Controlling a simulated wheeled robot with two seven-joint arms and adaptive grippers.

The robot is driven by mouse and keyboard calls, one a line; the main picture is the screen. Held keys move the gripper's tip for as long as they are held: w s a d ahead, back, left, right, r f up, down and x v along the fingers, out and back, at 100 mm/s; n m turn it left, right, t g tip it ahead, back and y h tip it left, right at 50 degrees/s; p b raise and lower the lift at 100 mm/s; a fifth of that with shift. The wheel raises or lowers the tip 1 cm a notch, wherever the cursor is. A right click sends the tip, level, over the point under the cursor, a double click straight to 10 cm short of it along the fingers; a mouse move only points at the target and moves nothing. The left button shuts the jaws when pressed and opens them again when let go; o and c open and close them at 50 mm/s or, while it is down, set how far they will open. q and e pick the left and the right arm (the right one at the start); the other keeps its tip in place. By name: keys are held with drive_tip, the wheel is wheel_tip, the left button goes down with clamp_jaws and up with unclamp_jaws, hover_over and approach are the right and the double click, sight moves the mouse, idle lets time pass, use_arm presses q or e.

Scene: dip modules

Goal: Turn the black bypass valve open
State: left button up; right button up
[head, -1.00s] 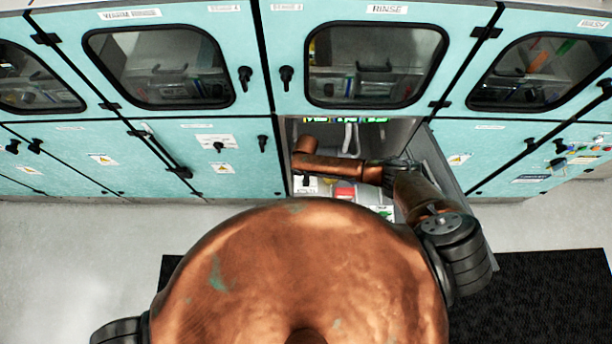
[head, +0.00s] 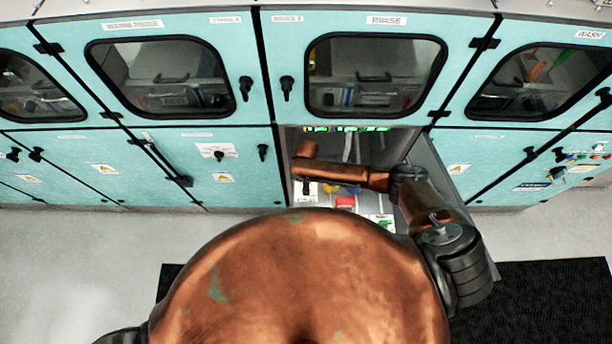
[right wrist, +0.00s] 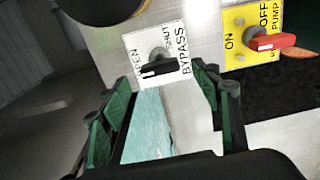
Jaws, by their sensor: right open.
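The black bypass valve (right wrist: 160,68) is a small black handle on a white plate (right wrist: 137,72) marked OPEN, SHUT and BYPASS, in the upper middle of the right wrist view. My right gripper (right wrist: 160,90) is open, its green-sided fingers on either side just short of the valve, apparently not touching it. In the head view my right arm (head: 350,175) reaches into the open lower cabinet; the right gripper's fingers and the valve cannot be made out there. My left gripper is not in view.
A red pump switch (right wrist: 272,42) on a yellow ON/OFF plate (right wrist: 236,50) sits right of the valve. The open cabinet door (head: 450,180) stands close to my right arm. Closed teal cabinets (head: 220,165) line the wall, with bare floor (head: 70,250) before them.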

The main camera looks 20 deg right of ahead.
wheel_tip(320, 180, up, 9)
drive_tip(key=shift+f, duration=0.15)
drive_tip(key=shift+s+f, duration=0.1)
idle(0.6)
